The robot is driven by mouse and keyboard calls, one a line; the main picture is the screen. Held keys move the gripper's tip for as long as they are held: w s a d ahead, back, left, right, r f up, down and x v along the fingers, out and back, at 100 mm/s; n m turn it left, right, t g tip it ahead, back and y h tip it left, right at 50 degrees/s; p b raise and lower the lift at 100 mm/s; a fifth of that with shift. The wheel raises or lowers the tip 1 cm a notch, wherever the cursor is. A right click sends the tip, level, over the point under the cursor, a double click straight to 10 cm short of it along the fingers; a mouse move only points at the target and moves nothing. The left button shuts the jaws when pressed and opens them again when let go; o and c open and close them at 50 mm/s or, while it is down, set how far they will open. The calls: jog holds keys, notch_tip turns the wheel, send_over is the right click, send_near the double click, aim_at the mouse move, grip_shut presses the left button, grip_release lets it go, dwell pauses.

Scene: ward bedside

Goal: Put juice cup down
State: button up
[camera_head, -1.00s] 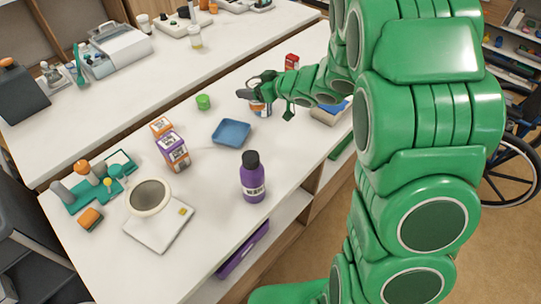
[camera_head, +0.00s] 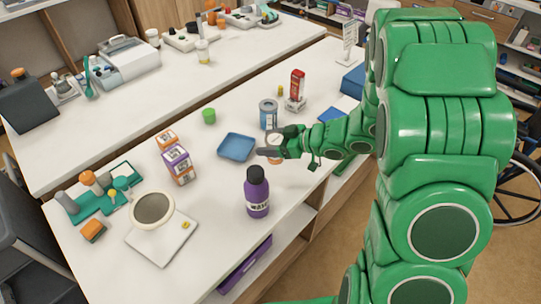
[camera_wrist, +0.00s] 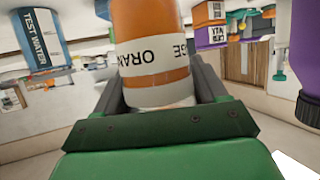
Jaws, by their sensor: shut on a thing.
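The juice cup (camera_wrist: 150,60) is orange with a white label reading "ORAN…GE" and fills the middle of the wrist view. The label appears upside down there, as do other labels. My gripper (camera_wrist: 165,100) is shut on it, with one finger on each side. In the head view, my gripper (camera_head: 268,152) is over the white table, just right of the blue tray (camera_head: 236,147). Only a little of the cup shows there, and I cannot tell whether its base touches the table.
A "TEST WATER" can (camera_head: 268,115) stands behind my gripper, with a red bottle (camera_head: 297,88) beyond. A purple bottle (camera_head: 257,193) stands in front. Bare table (camera_head: 215,205) lies left of the purple bottle.

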jog(key=shift+f, duration=2.7)
jog(key=shift+f, duration=0.15)
jog(key=o, duration=1.2)
jog(key=shift+c, duration=0.2)
jog(key=shift+r, duration=0.2)
jog(key=v, duration=1.2)
jog(key=shift+f, duration=0.1)
